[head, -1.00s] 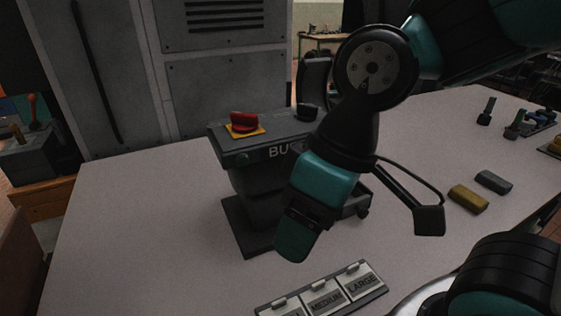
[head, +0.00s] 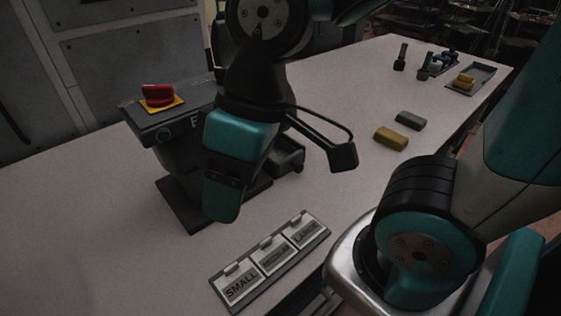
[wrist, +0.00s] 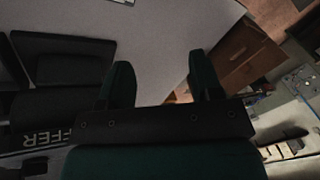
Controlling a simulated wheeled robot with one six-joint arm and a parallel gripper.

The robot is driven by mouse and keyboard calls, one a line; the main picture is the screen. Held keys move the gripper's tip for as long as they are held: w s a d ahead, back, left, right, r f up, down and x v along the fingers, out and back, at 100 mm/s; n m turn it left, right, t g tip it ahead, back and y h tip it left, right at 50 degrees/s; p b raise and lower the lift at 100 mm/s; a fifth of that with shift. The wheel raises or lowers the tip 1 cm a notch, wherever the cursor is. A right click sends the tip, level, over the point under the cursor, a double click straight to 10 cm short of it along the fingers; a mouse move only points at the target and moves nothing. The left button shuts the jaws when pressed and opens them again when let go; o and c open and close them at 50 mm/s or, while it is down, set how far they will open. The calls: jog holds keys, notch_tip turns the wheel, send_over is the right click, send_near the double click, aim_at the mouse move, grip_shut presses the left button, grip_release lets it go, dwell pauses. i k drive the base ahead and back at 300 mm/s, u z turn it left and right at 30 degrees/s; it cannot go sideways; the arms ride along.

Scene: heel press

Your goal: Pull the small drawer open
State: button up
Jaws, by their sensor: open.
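A panel with three tilted-looking plates (head: 272,262) lies at the table's near edge in the head view. The plate marked SMALL (head: 240,286) is its leftmost and has a small tab on top. Whether these plates are the drawer fronts I cannot tell. My gripper (head: 221,211) points down above the table, left of and beyond the panel, apart from it. A corner of a pale plate shows at the top edge of the wrist view.
The dark buffing machine (head: 175,120), with a red button (head: 157,94) on a yellow plate, stands just behind my gripper. A yellow block (head: 390,138) and a grey block (head: 410,120) lie to the right. A brown wooden cabinet (wrist: 243,52) shows beyond the table in the wrist view.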

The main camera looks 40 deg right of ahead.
aim_at(289, 159)
jog(key=k, duration=1)
jog(key=u, duration=1.65)
jog(key=i, duration=1.05)
jog(key=z, duration=1.8)
